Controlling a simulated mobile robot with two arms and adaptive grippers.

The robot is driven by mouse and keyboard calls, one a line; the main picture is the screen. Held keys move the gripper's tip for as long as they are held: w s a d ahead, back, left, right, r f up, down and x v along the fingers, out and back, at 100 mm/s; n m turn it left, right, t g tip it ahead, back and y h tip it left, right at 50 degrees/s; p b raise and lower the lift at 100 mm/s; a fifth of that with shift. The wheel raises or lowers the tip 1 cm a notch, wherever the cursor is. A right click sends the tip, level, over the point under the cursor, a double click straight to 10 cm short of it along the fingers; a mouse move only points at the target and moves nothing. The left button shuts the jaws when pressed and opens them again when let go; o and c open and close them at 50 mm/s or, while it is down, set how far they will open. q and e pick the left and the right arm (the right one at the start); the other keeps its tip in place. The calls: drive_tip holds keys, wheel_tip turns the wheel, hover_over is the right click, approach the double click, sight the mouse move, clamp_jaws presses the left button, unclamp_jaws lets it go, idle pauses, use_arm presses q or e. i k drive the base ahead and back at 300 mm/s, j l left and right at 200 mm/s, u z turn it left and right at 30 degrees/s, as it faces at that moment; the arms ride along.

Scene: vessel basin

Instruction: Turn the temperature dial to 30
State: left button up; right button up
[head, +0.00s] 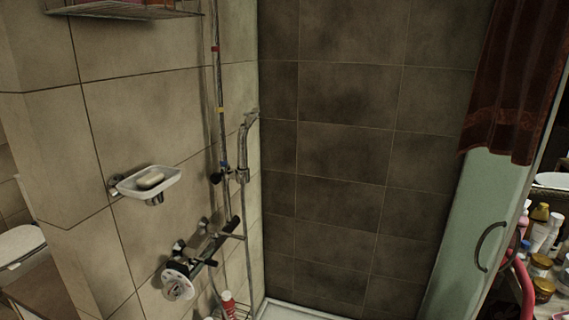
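The temperature dial (179,281) is a round chrome knob with a white ring that bears small dark and red marks. It sits at the near, lower end of the chrome shower mixer (208,252) on the left tiled wall. The marks are too small to read, so I cannot tell its setting. A lever handle sticks out from the mixer to the right. Neither of my grippers is in view.
A soap dish (148,184) with a soap bar juts from the wall above the dial. A hand shower (246,143) hangs on a riser rail. A red bottle (228,302) stands below the mixer. A glass door (478,235) with a dark handle and a red towel (515,85) are at right.

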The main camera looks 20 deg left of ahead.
sight(173, 289)
drive_tip(key=u, duration=1.25)
